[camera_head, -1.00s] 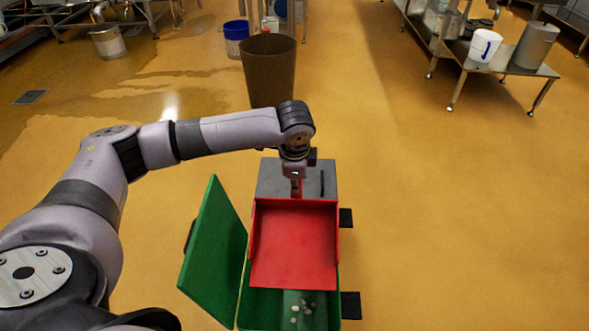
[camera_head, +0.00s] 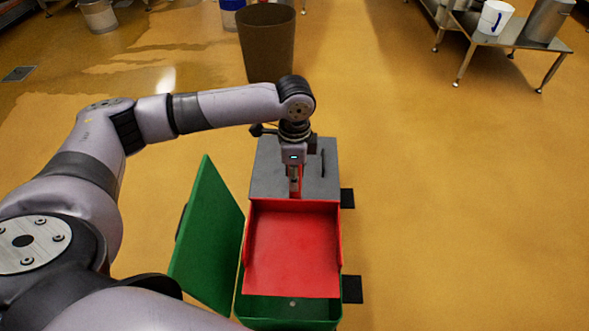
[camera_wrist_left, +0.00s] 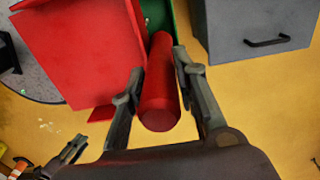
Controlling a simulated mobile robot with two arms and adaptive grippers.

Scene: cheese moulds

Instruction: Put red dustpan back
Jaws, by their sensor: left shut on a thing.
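The red dustpan (camera_head: 293,250) is held level, its pan above the green bin (camera_head: 290,310), covering much of the opening. It also shows in the left wrist view (camera_wrist_left: 75,45), with its round red handle (camera_wrist_left: 160,85) between the fingers. My left gripper (camera_head: 295,185) points down and is shut on that handle, just beyond the pan's far edge. The pan looks empty. I cannot tell whether it touches the bin. My right gripper is not in view.
A grey box (camera_head: 268,170) stands directly behind the green bin. A green lid (camera_head: 207,235) stands open at the bin's left. A brown bucket (camera_head: 266,45) is further back. A metal stand (camera_head: 525,43) is at the upper right. Yellow floor on the right is clear.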

